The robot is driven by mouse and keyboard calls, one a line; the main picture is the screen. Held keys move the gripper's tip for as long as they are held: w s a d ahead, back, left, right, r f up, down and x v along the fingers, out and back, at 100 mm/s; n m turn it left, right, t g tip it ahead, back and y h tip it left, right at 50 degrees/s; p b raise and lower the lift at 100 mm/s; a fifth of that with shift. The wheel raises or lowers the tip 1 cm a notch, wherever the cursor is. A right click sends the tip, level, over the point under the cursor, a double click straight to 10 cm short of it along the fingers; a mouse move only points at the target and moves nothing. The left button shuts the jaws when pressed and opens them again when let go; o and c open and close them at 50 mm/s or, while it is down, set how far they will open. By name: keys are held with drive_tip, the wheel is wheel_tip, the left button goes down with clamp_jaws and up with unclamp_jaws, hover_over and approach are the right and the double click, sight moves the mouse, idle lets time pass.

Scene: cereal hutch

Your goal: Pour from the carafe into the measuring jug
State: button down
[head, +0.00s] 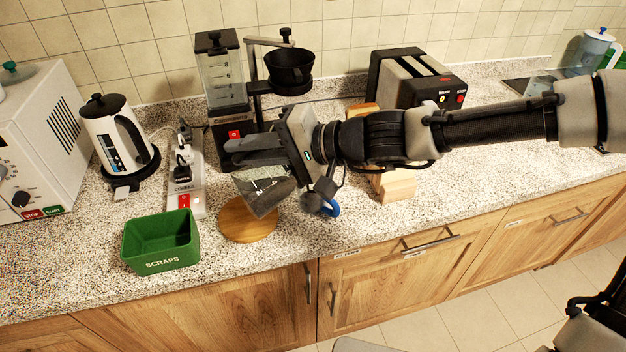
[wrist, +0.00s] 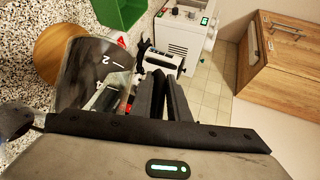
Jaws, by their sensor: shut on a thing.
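My gripper (head: 240,152) reaches in from the right with its dark fingers pointing left. In the wrist view my gripper (wrist: 165,92) is shut, with a narrow gap between the fingers. A clear, dark-tinted glass vessel with measure marks, apparently the carafe (head: 264,192), hangs tilted just below the fingers, above a round wooden board. The carafe (wrist: 92,72) also shows beside the fingers in the wrist view. Its handle is hidden by my gripper. I cannot tell how much liquid it holds. I cannot surely pick out the measuring jug; a clear jug with a blue knob (head: 592,52) stands far right.
The round wooden board (head: 235,226) is bare near the counter's front edge. A green scraps bin (head: 160,246) stands left of it.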

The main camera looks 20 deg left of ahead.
drive_tip(key=shift+w+d+r+m+y+p, duration=0.45)
drive_tip(key=shift+w+d+r+p, duration=0.3)
drive_tip(key=shift+w+d, duration=0.2)
idle(0.6)
drive_tip(key=shift+w+d+r+m+g+y+p, duration=0.4)
drive_tip(key=shift+w+d+r+m+y, duration=0.25)
drive_tip(key=shift+w+d+y, duration=0.3)
idle(1.1)
